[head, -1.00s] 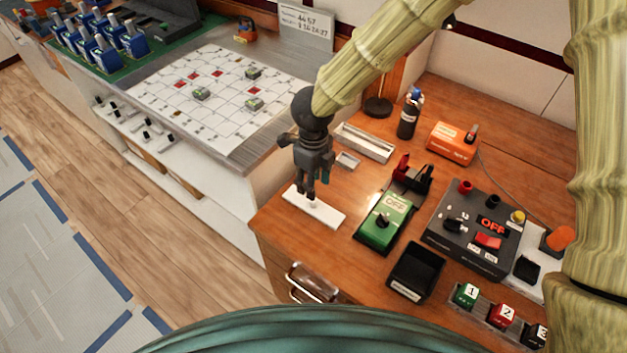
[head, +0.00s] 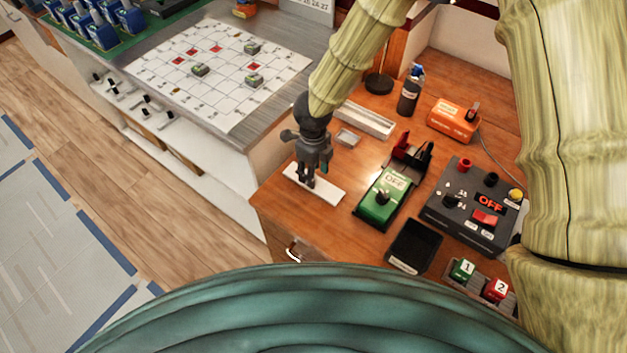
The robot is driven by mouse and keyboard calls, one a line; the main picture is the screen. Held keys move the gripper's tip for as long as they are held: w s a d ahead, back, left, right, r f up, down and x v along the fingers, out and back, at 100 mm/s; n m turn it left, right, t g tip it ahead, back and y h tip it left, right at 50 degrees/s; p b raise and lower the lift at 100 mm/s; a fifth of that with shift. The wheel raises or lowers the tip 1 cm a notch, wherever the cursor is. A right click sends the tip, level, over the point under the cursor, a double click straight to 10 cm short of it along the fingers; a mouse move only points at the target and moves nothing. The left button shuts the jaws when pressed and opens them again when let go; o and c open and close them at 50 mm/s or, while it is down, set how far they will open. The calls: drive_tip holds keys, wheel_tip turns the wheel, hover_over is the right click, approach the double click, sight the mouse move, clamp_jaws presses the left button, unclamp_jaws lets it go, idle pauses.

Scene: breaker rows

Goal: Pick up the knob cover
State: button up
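My gripper (head: 311,184) is dark grey and points down over a flat white plate (head: 330,196) near the left front of the wooden desk. Its fingertips are at or just above the plate; I cannot tell whether they touch it. The fingers are small and dark here, and I cannot tell how far apart they are or whether anything is between them. I cannot clearly make out a knob cover; something small at the fingertips would be hidden. A green box (head: 372,211) marked OFF, with a black knob (head: 383,198), stands right of the plate.
Behind the green box are a red and black holder (head: 410,152) and a pale long tray (head: 364,121). A black open bin (head: 414,246) is in front, a dark switch panel (head: 462,212) to the right. An orange box (head: 453,122) and bottle (head: 410,92) stand behind.

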drive_tip(key=shift+s+f, duration=0.1)
drive_tip(key=shift+f, duration=0.25)
drive_tip(key=shift+w+f, duration=0.15)
drive_tip(key=shift+f, duration=0.45)
drive_tip(key=shift+w+f, duration=0.15)
drive_tip(key=shift+f, duration=0.4)
drive_tip(key=shift+s+r, duration=0.1)
drive_tip(key=shift+s, duration=0.1)
clamp_jaws()
